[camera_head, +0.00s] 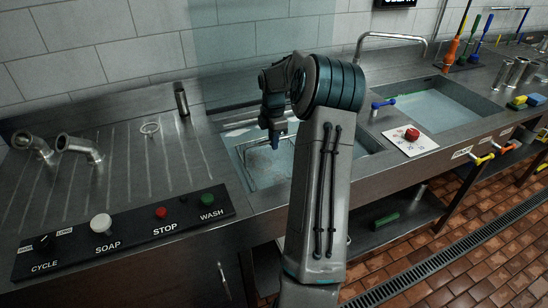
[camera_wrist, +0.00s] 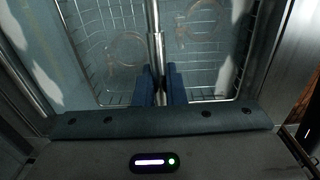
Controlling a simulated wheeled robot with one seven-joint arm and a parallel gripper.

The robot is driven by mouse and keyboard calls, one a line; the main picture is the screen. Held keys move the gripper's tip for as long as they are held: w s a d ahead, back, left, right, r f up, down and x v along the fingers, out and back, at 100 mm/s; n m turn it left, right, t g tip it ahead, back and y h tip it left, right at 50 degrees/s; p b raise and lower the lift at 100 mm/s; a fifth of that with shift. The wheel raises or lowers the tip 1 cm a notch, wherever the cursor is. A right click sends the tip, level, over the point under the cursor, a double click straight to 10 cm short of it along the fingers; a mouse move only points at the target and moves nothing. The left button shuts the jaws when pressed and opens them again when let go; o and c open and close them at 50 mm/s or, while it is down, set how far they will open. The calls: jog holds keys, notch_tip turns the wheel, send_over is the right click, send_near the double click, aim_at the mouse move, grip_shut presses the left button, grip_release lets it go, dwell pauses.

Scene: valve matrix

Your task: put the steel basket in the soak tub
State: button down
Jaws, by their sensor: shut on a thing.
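The steel basket (camera_head: 258,168) is a wire basket over or in the left basin (camera_head: 236,152), which looks part-filled with bluish water. In the wrist view the basket's wire mesh (camera_wrist: 118,84) spreads below my gripper, with ring-shaped parts showing in it. My gripper (camera_head: 276,140) points down above the basket. In the wrist view its blue fingers (camera_wrist: 162,86) are shut on the basket's upright-looking steel handle bar (camera_wrist: 155,40). My arm hides the right part of the left basin. Whether the basket rests on the bottom I cannot tell.
A second water-filled basin (camera_head: 435,106) lies to the right, with a curved tap behind it. The control panel (camera_head: 125,232) is at left front. Bent pipes (camera_head: 78,147) stand on the drainboard.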

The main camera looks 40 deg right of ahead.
notch_tip(320, 180, down, 7)
jog(key=shift+f, duration=0.2)
jog(key=c, duration=1.5)
grip_release()
